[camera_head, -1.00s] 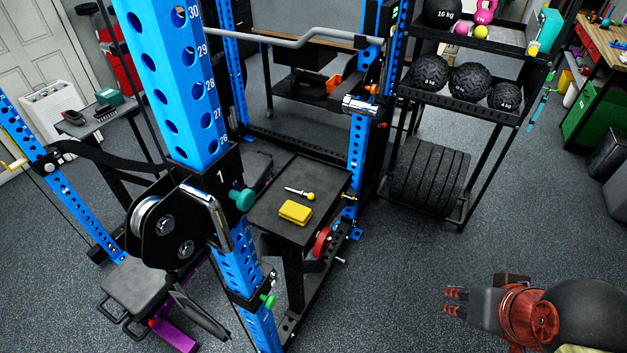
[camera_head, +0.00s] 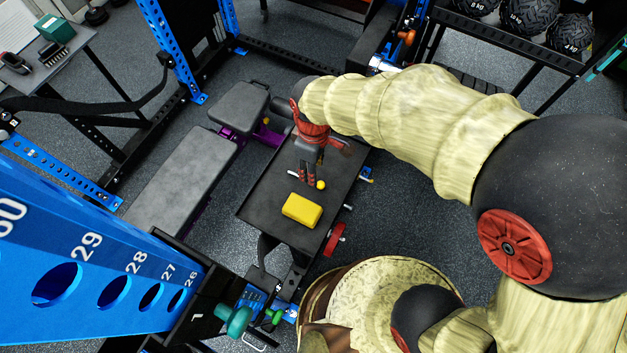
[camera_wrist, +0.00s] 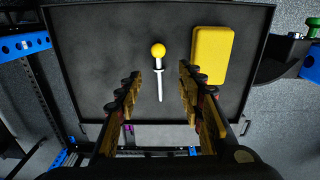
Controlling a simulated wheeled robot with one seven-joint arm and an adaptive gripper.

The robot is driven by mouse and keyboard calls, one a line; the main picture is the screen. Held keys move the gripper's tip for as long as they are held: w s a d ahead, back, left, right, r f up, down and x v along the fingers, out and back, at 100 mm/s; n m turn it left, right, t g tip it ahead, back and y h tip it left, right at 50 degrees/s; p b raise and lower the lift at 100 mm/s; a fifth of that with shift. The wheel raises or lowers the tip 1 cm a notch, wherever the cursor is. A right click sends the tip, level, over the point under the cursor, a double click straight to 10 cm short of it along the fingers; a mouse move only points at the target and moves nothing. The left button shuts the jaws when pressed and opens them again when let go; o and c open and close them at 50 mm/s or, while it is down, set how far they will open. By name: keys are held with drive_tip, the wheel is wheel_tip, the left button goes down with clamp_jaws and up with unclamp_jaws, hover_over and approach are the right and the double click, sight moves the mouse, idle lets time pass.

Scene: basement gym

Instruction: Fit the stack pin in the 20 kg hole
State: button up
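The stack pin, a thin metal shaft with a yellow ball knob, lies flat on a black tabletop. In the wrist view the pin (camera_wrist: 159,84) sits between my finger lines, knob toward the top. In the head view its yellow knob (camera_head: 321,185) shows beside my fingertips, and the shaft is mostly hidden. My gripper (camera_head: 308,172) points down over the table from above; its fingers (camera_wrist: 158,82) are open and apart on either side of the pin, with nothing held. I cannot make out a weight stack or a 20 kg hole.
A yellow block (camera_head: 302,210) lies on the black table (camera_head: 262,205) close to the pin; it is right of my fingers in the wrist view (camera_wrist: 211,55). A blue numbered upright (camera_head: 75,270) stands front left. A grey bench (camera_head: 185,185) stands left of the table.

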drive_tip(key=shift+w+a+f, duration=0.25)
drive_tip(key=shift+w+f, duration=0.05)
drive_tip(key=shift+f, duration=0.75)
drive_tip(key=shift+s+f+b, duration=0.1)
drive_tip(key=shift+f+b, duration=0.35)
drive_tip(key=shift+f, duration=0.05)
wheel_tip(320, 180, down, 4)
drive_tip(key=shift+f+b, duration=0.15)
drive_tip(key=shift+b, duration=0.55)
clamp_jaws()
